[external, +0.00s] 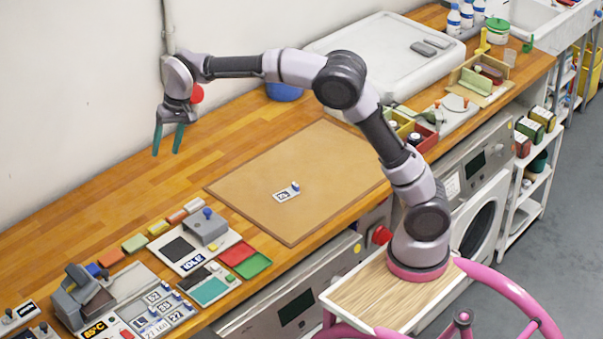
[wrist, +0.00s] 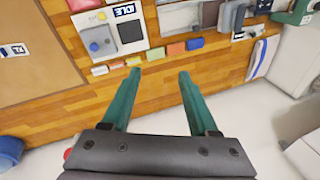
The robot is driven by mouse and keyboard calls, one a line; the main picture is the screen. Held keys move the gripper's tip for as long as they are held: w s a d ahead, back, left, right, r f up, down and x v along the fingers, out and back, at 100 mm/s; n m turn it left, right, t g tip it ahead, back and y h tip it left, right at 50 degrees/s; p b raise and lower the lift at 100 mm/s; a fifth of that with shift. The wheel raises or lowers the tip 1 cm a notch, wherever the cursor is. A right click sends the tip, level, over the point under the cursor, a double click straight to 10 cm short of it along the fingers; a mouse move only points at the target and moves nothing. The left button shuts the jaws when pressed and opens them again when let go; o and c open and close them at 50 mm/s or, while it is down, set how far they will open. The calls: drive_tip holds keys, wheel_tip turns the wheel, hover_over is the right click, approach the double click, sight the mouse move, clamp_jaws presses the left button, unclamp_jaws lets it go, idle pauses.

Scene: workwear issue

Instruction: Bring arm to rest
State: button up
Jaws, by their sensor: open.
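My arm rises from its base at the right of the external view and reaches left over the wooden counter (external: 110,218). My gripper (external: 167,153) hangs above the counter near the wall, with its two green fingers pointing down. The fingers stand apart in the wrist view (wrist: 160,75), with nothing between them. They are clear of everything on the counter. A brown mat (external: 250,200) lies on the counter to the right of the gripper, and a small white tag (external: 285,195) with a blue piece lies on it.
A grey device marked IDLE (external: 195,245) and several coloured blocks (external: 158,228) stand at the front left. A blue bowl (external: 284,92) sits behind the mat. A white lidded case (external: 375,45) stands at the back. The counter below the gripper is bare.

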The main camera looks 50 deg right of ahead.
drive_tip(key=s+d+r+t, duration=0.1)
drive_tip(key=s+d+r, duration=0.2)
drive_tip(key=d, duration=0.4)
drive_tip(key=s+d+r+y, duration=0.1)
drive_tip(key=s+d+r, duration=0.15)
drive_tip(key=d, duration=0.55)
drive_tip(key=s+d+r+t, duration=0.1)
drive_tip(key=s+d+r, duration=0.1)
drive_tip(key=s+d, duration=0.35)
drive_tip(key=s+d+f+t+h, duration=0.1)
drive_tip(key=s+d+f, duration=0.2)
drive_tip(key=s+d, duration=0.4)
drive_tip(key=s+d+f+m+t, duration=0.1)
drive_tip(key=s+d+f+t, duration=0.1)
drive_tip(key=s+d, duration=0.6)
drive_tip(key=s+f, duration=0.1)
drive_tip(key=s, duration=0.2)
drive_tip(key=shift+s+f+t+h, duration=0.25)
drive_tip(key=shift+s+t+h, duration=0.05)
drive_tip(key=shift+s+h, duration=0.1)
drive_tip(key=shift+w, duration=0.1)
